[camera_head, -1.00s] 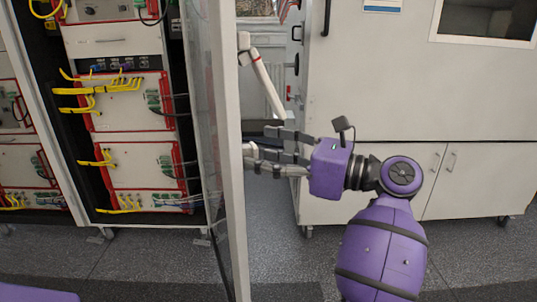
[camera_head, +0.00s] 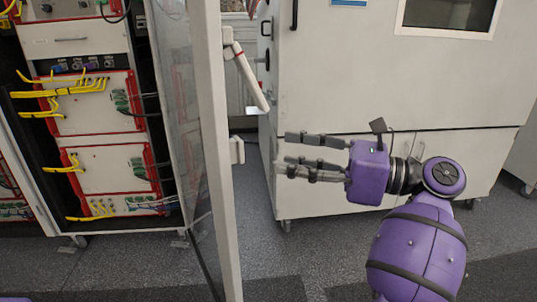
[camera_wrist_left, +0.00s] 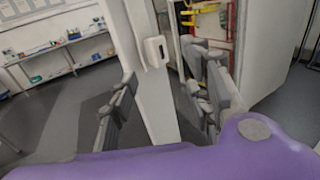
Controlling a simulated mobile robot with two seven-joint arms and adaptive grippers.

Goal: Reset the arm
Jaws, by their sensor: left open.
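My left gripper (camera_head: 283,153) is open and empty in the head view, with its two grey fingers pointing left. It hangs in the air to the right of the cabinet's open door (camera_head: 212,190), apart from it. My purple left arm comes in from the lower right. The door's white lever handle (camera_head: 247,77) with a red edge sticks out to the right, above the gripper. A small white block (camera_head: 237,150) sits on the door edge, left of the fingertips. In the wrist view the open fingers (camera_wrist_left: 160,78) frame the door edge, with a white block (camera_wrist_left: 155,51) on it. My right gripper is not seen.
A battery rack (camera_head: 95,105) with red-edged units and yellow cables stands behind the door at left. A large white cabinet (camera_head: 375,75) stands behind the arm. Grey floor (camera_head: 262,235) is clear between them. The wrist view shows shelves (camera_wrist_left: 55,50) at left.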

